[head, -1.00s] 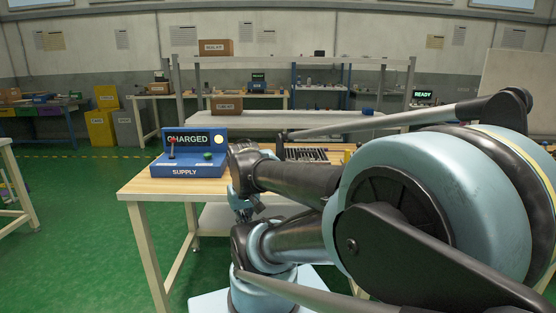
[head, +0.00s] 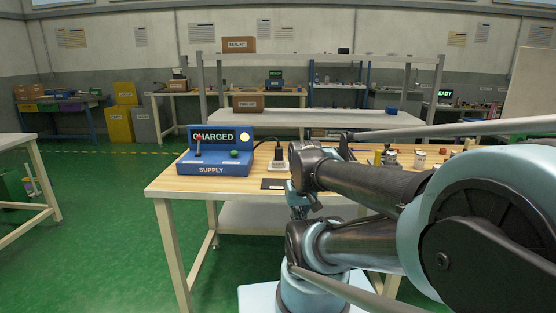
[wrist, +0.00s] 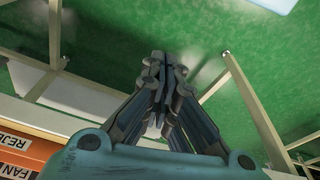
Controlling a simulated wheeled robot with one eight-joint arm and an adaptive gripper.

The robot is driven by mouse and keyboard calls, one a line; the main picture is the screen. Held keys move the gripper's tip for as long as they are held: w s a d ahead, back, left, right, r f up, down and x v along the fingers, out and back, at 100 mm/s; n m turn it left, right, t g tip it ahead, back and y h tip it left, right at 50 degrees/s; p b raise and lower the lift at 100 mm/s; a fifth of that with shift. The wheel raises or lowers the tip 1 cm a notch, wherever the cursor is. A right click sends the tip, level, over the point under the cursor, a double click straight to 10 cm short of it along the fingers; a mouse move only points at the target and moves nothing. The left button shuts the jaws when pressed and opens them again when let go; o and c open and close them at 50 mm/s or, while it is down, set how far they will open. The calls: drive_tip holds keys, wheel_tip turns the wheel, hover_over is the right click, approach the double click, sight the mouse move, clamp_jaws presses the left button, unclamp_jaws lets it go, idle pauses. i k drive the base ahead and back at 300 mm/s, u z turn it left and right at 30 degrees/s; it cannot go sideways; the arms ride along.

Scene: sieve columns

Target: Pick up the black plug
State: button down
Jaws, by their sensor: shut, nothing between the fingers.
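The black plug (head: 278,152) stands upright in a white socket block (head: 279,166) on the wooden table, just right of the blue SUPPLY box (head: 214,165). A dark cable arcs from the plug toward the box. My arm's dark links lie to the right of the plug in the head view and leave it uncovered. My gripper (wrist: 163,62) is shut and empty in the wrist view, with green floor and table legs beyond it. The plug is not in the wrist view. I cannot make out the fingertips in the head view.
The SUPPLY box shows CHARGED, with a lit round lamp and a green button. A dark flat pad (head: 273,184) lies at the table's front edge. Small jars (head: 420,160) stand farther right. An orange bin (wrist: 18,150) with labels is at the wrist view's lower left.

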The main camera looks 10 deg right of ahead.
sight(278, 148)
drive_tip(key=z, duration=1.7)
drive_tip(key=k, duration=0.9)
drive_tip(key=u, duration=0.25)
